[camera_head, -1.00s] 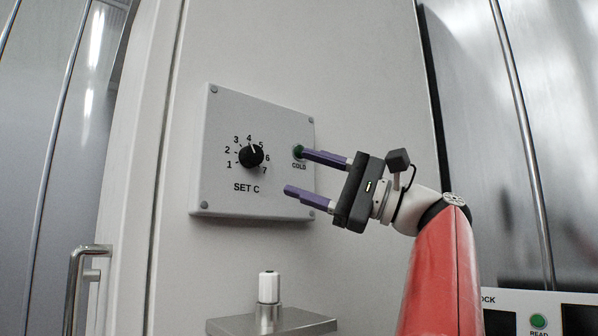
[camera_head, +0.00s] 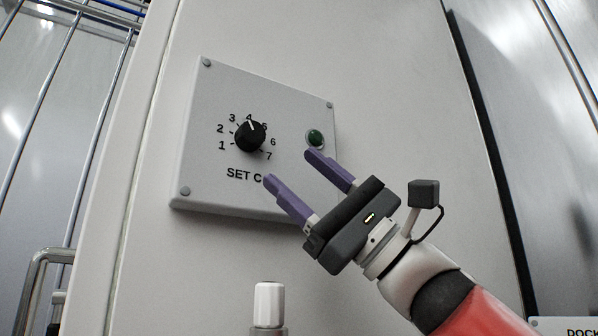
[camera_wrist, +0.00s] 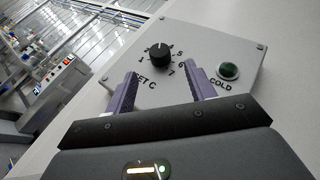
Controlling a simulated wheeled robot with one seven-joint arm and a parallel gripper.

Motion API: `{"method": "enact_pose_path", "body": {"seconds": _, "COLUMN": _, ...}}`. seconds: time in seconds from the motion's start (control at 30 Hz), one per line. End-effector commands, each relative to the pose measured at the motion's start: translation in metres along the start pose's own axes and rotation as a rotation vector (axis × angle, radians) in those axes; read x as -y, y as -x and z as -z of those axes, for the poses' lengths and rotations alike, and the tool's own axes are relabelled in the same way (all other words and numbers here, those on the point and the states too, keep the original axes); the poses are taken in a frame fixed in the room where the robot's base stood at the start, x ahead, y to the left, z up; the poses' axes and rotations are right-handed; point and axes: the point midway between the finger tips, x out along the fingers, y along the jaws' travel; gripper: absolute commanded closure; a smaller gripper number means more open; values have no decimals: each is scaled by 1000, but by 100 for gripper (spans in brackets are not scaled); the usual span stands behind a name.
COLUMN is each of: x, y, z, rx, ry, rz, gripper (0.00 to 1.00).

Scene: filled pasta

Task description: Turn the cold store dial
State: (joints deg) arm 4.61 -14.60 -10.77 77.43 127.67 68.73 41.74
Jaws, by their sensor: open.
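The cold store dial (camera_head: 249,136) is a round black knob with a white pointer line, on a light grey panel (camera_head: 205,187) marked SET C with numbers 1 to 7. Its pointer is near 4. My gripper (camera_head: 290,168) is open and empty, its purple fingers reaching up and left toward the dial from the lower right. The fingers look apart from the dial. In the wrist view, the dial (camera_wrist: 160,57) sits beyond and between the two fingertips (camera_wrist: 160,72). The fingers hide part of the panel lettering.
A dark green round lamp or button (camera_head: 315,138), labelled COLD in the wrist view, is right of the dial, near the upper finger. A white-capped metal fitting (camera_head: 268,305) stands below the panel. A metal handle (camera_head: 45,275) is at lower left.

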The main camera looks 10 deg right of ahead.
Motion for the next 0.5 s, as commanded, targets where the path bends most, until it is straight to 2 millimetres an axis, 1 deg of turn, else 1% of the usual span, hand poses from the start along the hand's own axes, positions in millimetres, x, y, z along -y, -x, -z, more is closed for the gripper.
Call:
{"method": "enact_pose_path", "body": {"seconds": 0.17, "x": 2, "y": -25, "z": -1, "rx": 1, "ry": -1, "rz": 1, "gripper": 45}}
{"method": "enact_pose_path", "body": {"seconds": 0.3, "x": 2, "y": -48, "z": -1, "rx": 0, "ry": -1, "rz": 0, "gripper": 45}}
{"method": "enact_pose_path", "body": {"seconds": 0.4, "x": 2, "y": -62, "z": -1, "rx": 0, "ry": -1, "rz": 1, "gripper": 45}}
{"method": "enact_pose_path", "body": {"seconds": 0.5, "x": 2, "y": -71, "z": 0, "rx": -3, "ry": -1, "rz": 1, "gripper": 45}}
